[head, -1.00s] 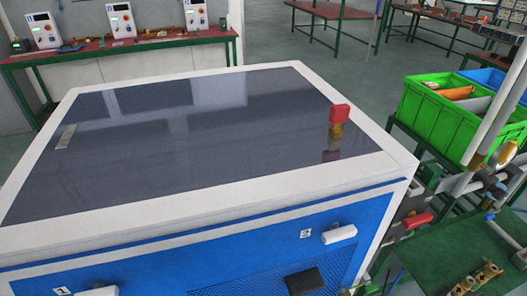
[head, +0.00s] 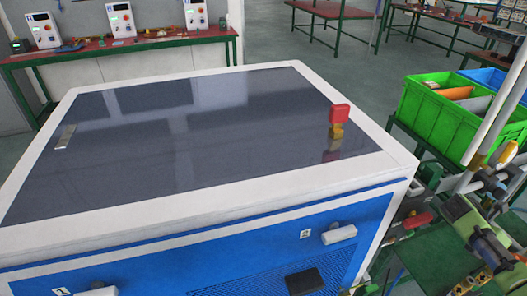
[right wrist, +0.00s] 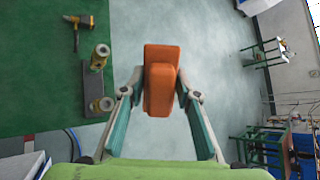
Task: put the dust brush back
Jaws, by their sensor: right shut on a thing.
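My right gripper (right wrist: 160,88) is shut on an orange block-shaped thing, which I take to be the dust brush (right wrist: 161,78). Its teal fingers are on both sides of it; no bristles can be made out. In the head view part of my green right arm shows at the lower right, above the green work surface; the brush cannot be made out there. My left gripper is not in view.
A green crate (head: 430,112) with an orange item (head: 455,93) stands at the right, beside a blue crate (head: 484,78). A yellow tool (right wrist: 80,28) lies on the green surface.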

